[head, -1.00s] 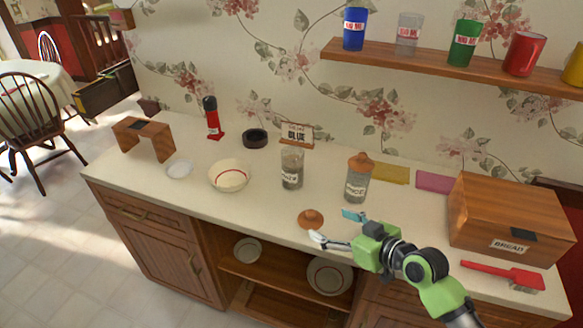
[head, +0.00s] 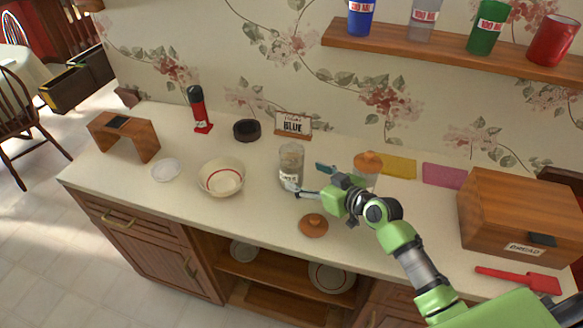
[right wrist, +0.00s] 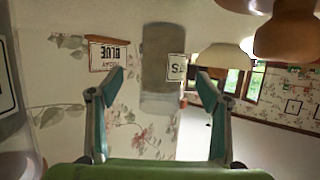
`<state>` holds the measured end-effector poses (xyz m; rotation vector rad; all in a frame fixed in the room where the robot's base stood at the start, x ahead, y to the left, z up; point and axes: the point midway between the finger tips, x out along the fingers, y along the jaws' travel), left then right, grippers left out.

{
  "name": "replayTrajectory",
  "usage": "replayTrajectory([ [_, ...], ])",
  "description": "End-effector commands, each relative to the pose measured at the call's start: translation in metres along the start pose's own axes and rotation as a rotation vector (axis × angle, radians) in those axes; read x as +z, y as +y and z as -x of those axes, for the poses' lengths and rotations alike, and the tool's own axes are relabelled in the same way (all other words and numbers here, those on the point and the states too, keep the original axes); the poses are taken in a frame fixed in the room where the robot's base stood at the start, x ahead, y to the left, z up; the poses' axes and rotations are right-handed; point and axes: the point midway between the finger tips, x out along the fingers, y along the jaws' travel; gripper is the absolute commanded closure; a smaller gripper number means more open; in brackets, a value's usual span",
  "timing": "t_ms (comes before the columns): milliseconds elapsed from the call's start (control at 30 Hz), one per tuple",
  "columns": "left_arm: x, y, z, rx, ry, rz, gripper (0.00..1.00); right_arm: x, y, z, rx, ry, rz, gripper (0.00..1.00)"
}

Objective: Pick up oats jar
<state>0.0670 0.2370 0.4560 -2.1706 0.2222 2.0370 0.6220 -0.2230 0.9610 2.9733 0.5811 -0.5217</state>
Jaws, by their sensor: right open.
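The oats jar (head: 291,160) is a clear, open-topped jar with a light label, standing upright on the counter. In the right wrist view, which is upside down, the jar (right wrist: 160,72) is between the finger lines, its label partly showing as "TS". My right gripper (head: 312,180) is open and empty, just right of the jar at low height. One fingertip overlaps the jar's lower front in the head view; I cannot tell whether it touches. My left gripper is not in view.
A brown lid (head: 313,226) lies in front. A second, lidded jar (head: 367,169) stands right, partly hidden by my gripper. A bowl (head: 221,179) is left, the BLUE sign (head: 293,124) behind. A bread box (head: 520,215) is at the right on the counter (head: 265,222).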

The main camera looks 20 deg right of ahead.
Motion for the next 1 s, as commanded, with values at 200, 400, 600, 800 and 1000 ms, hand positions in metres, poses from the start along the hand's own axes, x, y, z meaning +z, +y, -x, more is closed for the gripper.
replayTrajectory([
  [200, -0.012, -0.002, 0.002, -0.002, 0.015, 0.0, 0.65, 0.0, -0.001, -0.016, -0.001, -0.001, 0.0, 0.3],
  [400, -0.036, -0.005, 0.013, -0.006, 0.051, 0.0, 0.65, -0.001, -0.004, -0.033, -0.002, 0.0, -0.003, 0.3],
  [600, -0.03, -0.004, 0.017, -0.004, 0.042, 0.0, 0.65, 0.002, -0.005, -0.058, -0.002, 0.0, -0.002, 0.3],
  [800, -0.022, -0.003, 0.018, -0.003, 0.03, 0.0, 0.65, 0.003, -0.005, -0.067, -0.001, -0.001, 0.001, 0.3],
  [1000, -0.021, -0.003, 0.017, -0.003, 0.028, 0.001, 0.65, 0.003, -0.005, -0.067, -0.001, -0.001, 0.001, 0.32],
])
